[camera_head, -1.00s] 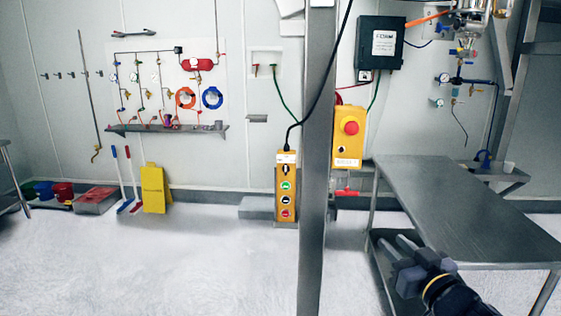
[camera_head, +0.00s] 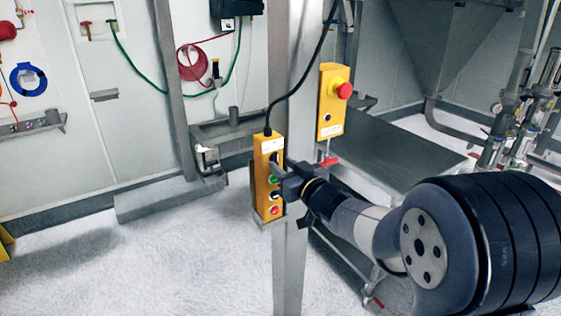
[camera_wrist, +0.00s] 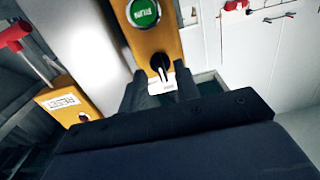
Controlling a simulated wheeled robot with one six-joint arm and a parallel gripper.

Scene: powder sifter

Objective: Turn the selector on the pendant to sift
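The yellow pendant (camera_head: 264,158) hangs on a black cable beside a grey post in the head view. In the wrist view the pendant (camera_wrist: 174,44) appears upside down, with a green button (camera_wrist: 144,12) and the black selector (camera_wrist: 160,66) with a white pointer line. A white label lies just past the selector, too small to read. My gripper (camera_head: 276,174) is at the pendant's upper front in the head view and hides the selector there. In the wrist view my gripper (camera_wrist: 160,78) is open, its fingers on either side of the selector. I cannot tell whether they touch it.
A second yellow box with a red emergency stop (camera_head: 344,91) is close on the right of the post (camera_head: 292,255). A red handle (camera_head: 330,161) sticks out below it. A steel table (camera_head: 400,150) stands behind my arm.

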